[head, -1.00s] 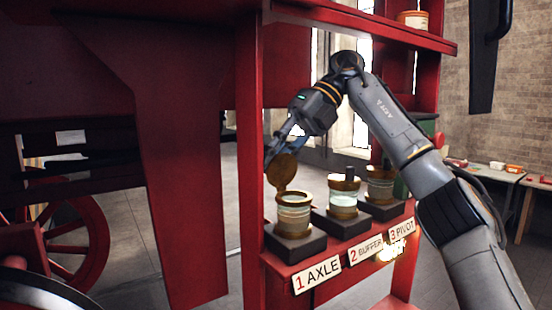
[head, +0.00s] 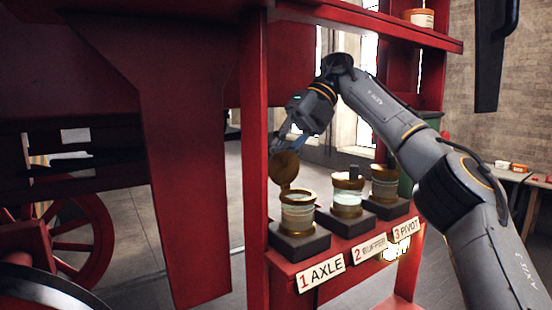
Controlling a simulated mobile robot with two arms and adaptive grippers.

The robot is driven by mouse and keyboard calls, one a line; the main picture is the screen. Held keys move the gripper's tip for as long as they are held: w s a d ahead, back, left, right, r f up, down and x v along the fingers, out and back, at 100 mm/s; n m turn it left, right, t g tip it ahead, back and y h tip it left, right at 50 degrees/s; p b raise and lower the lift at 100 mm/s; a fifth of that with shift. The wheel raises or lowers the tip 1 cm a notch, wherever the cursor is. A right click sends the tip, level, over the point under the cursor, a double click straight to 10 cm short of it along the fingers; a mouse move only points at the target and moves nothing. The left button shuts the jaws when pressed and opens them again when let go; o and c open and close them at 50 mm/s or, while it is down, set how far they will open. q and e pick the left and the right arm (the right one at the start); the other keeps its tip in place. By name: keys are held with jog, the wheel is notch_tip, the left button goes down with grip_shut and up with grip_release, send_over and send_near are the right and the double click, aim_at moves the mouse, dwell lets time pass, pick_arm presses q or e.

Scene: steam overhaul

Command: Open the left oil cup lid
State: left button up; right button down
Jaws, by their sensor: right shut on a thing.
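The left oil cup (head: 298,212) is a brass-rimmed glass cup on a dark block, behind the 1 AXLE sign (head: 321,272). Its round brass lid (head: 284,170) stands up from the back left of the rim, so the cup mouth is uncovered. My right gripper (head: 281,146) reaches down from above and is shut on the lid's upper edge; the fingertips are small and partly hidden by the lid. My left gripper is not in view.
The buffer cup (head: 347,195) and the pivot cup (head: 385,184) stand close to the right on the same red shelf (head: 284,266). A red post (head: 253,150) rises close to the left. A red upper shelf (head: 380,27) holds a tub (head: 418,18).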

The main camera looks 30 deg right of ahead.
jog(key=c, duration=1.3)
grip_release()
jog(key=shift+s+t, duration=0.2)
jog(key=shift+t, duration=0.2)
